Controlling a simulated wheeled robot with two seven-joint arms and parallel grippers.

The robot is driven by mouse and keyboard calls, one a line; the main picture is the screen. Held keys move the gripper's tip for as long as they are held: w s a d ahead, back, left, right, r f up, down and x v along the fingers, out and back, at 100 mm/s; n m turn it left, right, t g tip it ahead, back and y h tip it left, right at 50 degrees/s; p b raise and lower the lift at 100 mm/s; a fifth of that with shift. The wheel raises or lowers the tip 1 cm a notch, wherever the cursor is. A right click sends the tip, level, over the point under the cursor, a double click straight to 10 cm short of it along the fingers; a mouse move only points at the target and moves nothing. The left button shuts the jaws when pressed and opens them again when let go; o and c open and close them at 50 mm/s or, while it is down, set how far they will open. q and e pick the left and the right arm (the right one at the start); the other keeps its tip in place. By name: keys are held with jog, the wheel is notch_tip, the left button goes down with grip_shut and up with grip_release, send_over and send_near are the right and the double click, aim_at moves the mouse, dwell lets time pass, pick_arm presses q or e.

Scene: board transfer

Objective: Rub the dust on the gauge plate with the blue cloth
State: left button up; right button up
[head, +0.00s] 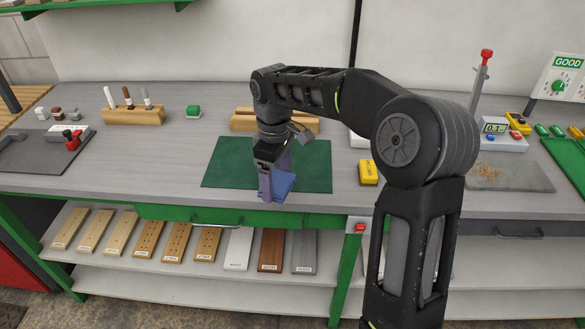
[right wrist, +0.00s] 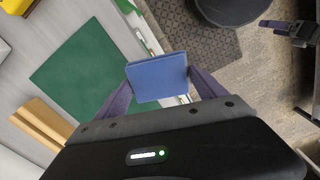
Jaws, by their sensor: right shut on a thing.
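My right gripper (head: 275,178) is shut on the blue cloth (head: 283,184), over the front part of the green mat. In the right wrist view the cloth (right wrist: 157,78) is a flat folded square between the two purple fingers. I cannot tell whether it touches the mat. The gauge plate (head: 525,178) is a flat grey plate on the right of the bench, beside the gauge. A patch of tan dust (head: 487,173) lies on its left part. The gripper is well left of it. My left gripper (right wrist: 290,29) shows small in the right wrist view; its jaw opening is unclear.
The green mat (head: 220,165) lies mid-bench, with a wooden block (head: 243,121) behind it. A yellow box (head: 368,172) and a gauge with a display (head: 495,126) stand toward the right. My right arm hides part of the bench between mat and plate.

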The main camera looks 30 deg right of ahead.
jog(key=w+a+f+m, duration=0.1)
jog(key=a+f+m, duration=0.5)
jog(key=a, duration=0.5)
jog(key=shift+w+a+m, duration=0.15)
jog(key=shift+a+m, duration=0.15)
jog(key=shift+m, duration=0.1)
